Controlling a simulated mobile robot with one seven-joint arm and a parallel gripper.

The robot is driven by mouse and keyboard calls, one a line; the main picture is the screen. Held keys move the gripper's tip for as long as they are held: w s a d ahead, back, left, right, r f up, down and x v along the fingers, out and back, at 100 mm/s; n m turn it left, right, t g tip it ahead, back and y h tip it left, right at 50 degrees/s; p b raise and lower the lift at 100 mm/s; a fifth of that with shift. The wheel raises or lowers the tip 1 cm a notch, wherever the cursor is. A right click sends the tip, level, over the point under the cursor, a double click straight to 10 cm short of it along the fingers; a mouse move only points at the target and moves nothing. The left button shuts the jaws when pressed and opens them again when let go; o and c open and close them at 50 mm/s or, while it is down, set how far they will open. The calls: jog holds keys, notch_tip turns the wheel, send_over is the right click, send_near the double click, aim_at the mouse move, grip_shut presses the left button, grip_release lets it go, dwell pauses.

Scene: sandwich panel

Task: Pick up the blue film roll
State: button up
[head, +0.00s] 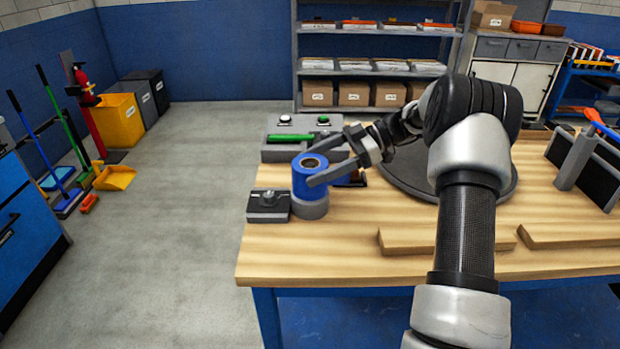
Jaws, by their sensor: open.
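The blue film roll (303,181) stands upright at the left side of the wooden table, on a grey round base (310,208). Its top shows a tan core with a dark hole. My gripper (331,160) is open at the roll, reaching in from the right. One finger lies across the front right of the roll and the other is behind its upper right edge. I cannot tell whether the fingers touch it. The roll's right side is partly hidden by the near finger.
A dark box with a knob (268,205) stands just left of the roll's base. Behind is a grey panel with buttons (285,138) and a green bar. A dark round plate (400,183) lies under my arm. Wooden boards (400,240) lie at the front. The table's left edge is close.

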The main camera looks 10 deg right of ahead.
aim_at(295, 174)
jog(key=shift+b+x, duration=0.3)
jog(key=shift+x, duration=2.4)
jog(key=shift+w+f, duration=0.1)
jog(key=c, duration=0.9)
